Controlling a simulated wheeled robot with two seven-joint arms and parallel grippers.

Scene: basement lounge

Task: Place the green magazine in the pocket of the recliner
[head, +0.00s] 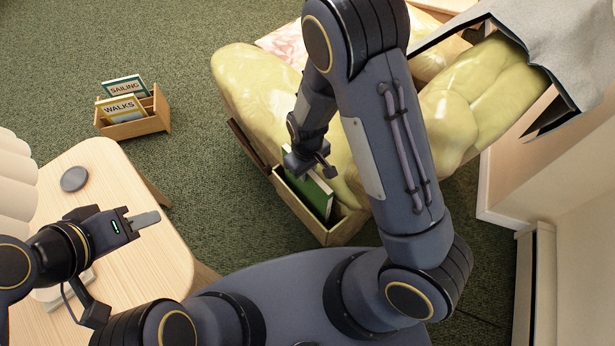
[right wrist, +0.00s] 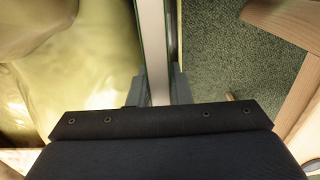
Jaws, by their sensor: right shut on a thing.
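The green magazine (head: 308,181) stands upright with its lower part inside the pocket (head: 320,232) on the side of the yellow-green recliner (head: 253,95). My right gripper (head: 312,168) is at the magazine's top edge and shut on it. In the right wrist view the magazine (right wrist: 155,50) shows edge-on between the fingers of my right gripper (right wrist: 157,88), with the recliner (right wrist: 80,60) to its left. How deep the magazine sits is hidden by the pocket wall. My left gripper (head: 145,219) is over the wooden table and holds nothing; its fingers look close together.
The light wooden table (head: 150,262) at the left bears a dark round disc (head: 74,179). A wooden rack (head: 140,126) with magazines marked SAILING and WALKS stands on the green carpet. A grey cover (head: 575,45) hangs over the recliner at upper right, near the wall.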

